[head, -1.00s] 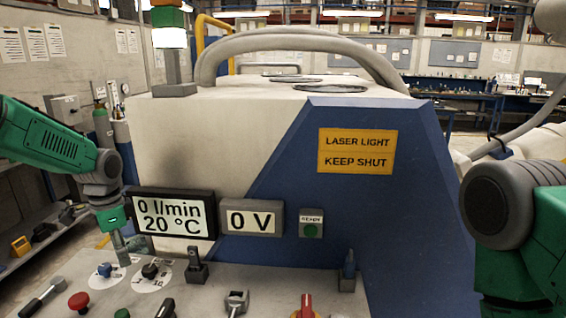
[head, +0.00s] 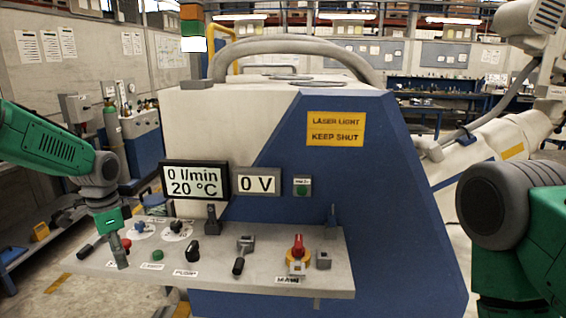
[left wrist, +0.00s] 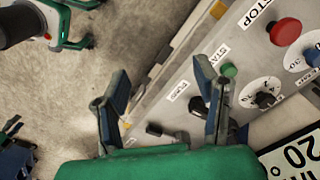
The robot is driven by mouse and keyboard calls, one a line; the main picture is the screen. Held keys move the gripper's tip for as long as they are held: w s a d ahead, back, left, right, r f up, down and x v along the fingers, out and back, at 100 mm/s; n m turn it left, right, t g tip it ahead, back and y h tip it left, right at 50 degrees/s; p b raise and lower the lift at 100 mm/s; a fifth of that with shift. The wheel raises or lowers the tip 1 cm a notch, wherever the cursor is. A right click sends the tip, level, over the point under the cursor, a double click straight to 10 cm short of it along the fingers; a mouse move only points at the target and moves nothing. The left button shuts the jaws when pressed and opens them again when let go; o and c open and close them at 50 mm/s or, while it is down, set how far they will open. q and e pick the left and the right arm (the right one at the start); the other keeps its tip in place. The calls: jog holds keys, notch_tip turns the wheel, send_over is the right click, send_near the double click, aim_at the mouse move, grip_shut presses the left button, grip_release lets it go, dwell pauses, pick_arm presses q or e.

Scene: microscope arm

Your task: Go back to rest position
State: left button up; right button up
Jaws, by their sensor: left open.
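My left gripper (head: 121,258) hangs at the left end of the control panel in the head view, partly hiding a red button there. In the left wrist view, its two fingers (left wrist: 165,98) are spread apart with nothing between them. They are beside the panel's edge, with one finger overlapping the panel near a black knob. My right arm shows at the right edge of the head view, but its gripper is out of sight.
The control panel (head: 215,278) has several knobs, buttons and levers, including a red main switch (head: 297,243). Behind it stands a white-and-blue machine (head: 372,200) with a display (head: 194,181).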

pick_arm(q)
jog(key=s+d+f+n+b, duration=0.1)
jog(key=s+d+f+b, duration=0.15)
jog(key=s+f, duration=0.45)
jog(key=s+d+f+n+h+b, duration=0.1)
jog(key=s+d+f+n, duration=0.2)
jog(key=f, duration=0.7)
jog(key=s+d+f+b, duration=0.2)
jog(key=s+d+f, duration=0.3)
jog(key=f, duration=0.4)
jog(key=s+f+n+b, duration=0.2)
jog(key=s+f, duration=0.2)
jog(key=s, duration=0.8)
jog(key=s+f+n+y+b, duration=0.1)
jog(key=s+f+n+b, duration=0.2)
jog(key=s, duration=0.9)
jog(key=shift+s+a+f+t, duration=0.25)
jog(key=shift+a+f+t, duration=0.1)
jog(key=shift+f, duration=0.4)
jog(key=shift+w, duration=0.15)
